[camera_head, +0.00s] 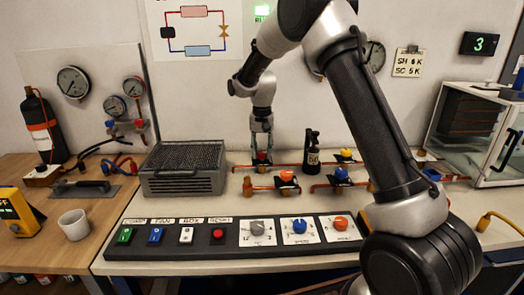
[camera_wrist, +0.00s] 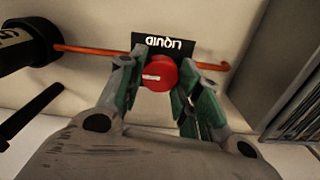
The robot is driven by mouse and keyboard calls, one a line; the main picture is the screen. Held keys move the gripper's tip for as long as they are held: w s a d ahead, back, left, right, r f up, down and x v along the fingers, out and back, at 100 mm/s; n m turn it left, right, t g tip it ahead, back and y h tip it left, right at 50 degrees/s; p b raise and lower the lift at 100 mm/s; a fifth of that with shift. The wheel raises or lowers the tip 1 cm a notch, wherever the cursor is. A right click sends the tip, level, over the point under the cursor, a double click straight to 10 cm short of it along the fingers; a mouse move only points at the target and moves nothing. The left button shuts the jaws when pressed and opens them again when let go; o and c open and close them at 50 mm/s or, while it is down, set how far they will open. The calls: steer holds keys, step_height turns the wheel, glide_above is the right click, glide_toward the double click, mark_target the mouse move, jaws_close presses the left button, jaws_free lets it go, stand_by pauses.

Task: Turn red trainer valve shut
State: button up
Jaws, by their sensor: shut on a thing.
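The red valve knob (camera_wrist: 158,74) is round with a white pointer mark that points left in the wrist view. It sits in front of a black label reading "LIQUID" (camera_wrist: 152,42), on a copper pipe (camera_wrist: 90,49). My gripper (camera_wrist: 157,80) is shut on the knob, with one green-padded finger on each side. The knob is partly hidden by the fingers there.
A grey grilled unit (camera_head: 185,168) stands close left of my gripper. A black cylinder (camera_head: 312,150) stands to its right. Orange (camera_head: 287,176) and blue (camera_head: 341,173) valve knobs sit nearer the front. A control panel (camera_head: 170,243) with buttons and dials lies along the front.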

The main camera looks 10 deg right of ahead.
mark_target(262, 152)
steer(key=shift+r, duration=0.1)
stand_by(0.4)
steer(key=o, duration=1.1)
steer(key=shift+c, duration=0.2)
step_height(262, 152, up, 12)
